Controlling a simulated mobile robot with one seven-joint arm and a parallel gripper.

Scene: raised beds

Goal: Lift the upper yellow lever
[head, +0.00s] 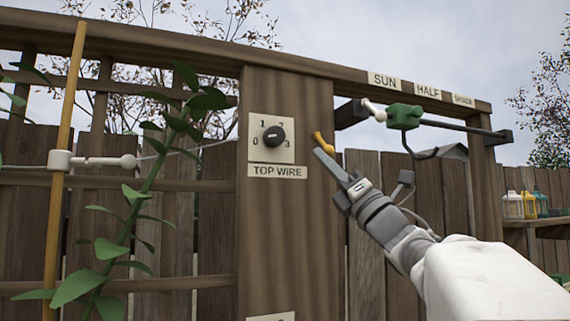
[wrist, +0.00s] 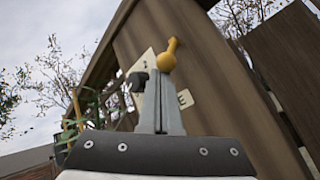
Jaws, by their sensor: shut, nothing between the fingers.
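The upper yellow lever (head: 324,143) sticks out from the right part of the wooden post (head: 285,220), right of the dial plate. In the wrist view the lever (wrist: 167,55) has a round yellow knob with a thinner stem rising behind it. My gripper (head: 318,152) is shut and empty. Its fingertips are just below the lever in the head view. In the wrist view my fingertips (wrist: 159,74) overlap the lower edge of the knob. I cannot tell whether they touch it.
A black dial (head: 274,135) on a numbered plate sits left of the lever, above a "TOP WIRE" label (head: 276,170). A leafy plant (head: 150,200) and yellow pole (head: 65,150) stand left. A green clamp (head: 404,117) hangs on a rail at right. Lanterns (head: 525,205) stand on a shelf.

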